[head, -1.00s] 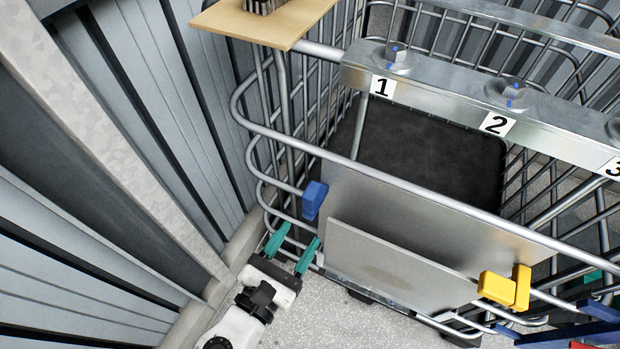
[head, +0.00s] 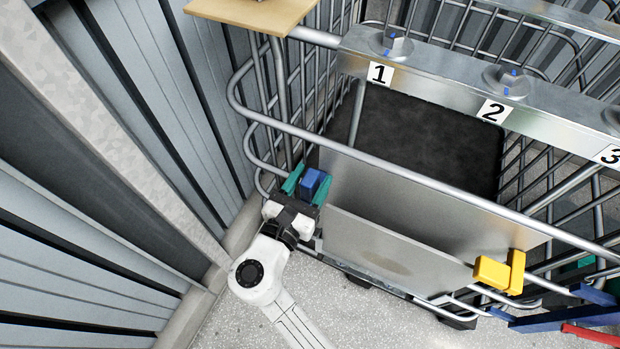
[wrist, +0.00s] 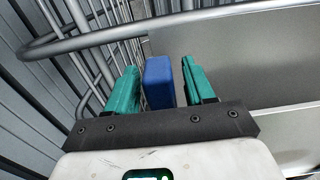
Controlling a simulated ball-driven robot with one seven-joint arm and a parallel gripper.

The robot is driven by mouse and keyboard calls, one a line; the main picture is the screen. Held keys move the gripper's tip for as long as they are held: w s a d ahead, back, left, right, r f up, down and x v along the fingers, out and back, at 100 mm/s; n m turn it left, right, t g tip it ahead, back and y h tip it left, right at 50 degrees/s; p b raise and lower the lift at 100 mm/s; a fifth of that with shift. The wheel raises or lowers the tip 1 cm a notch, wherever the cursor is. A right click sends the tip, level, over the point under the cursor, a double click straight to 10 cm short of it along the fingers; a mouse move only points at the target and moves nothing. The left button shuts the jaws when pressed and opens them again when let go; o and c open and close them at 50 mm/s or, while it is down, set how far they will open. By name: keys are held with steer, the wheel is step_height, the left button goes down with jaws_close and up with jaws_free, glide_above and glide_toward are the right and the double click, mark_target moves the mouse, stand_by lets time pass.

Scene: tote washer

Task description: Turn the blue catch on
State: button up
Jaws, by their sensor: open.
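The blue catch (head: 312,184) sits at the left end of the grey metal panel on the front of the wire cage. In the wrist view the blue catch (wrist: 159,82) stands upright between the two teal fingers. My gripper (head: 306,186) is open, with one finger on each side of the catch. The catch's lower part is hidden behind the gripper body.
A yellow catch (head: 500,272) is at the panel's right end. A lower grey plate (head: 395,255) juts out in front. A cage rail (head: 400,180) runs above the catch. A corrugated wall (head: 120,150) stands close on the left. Blue and red bars (head: 560,320) lie at lower right.

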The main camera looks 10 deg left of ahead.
steer(key=shift+c, duration=0.4)
jaws_close()
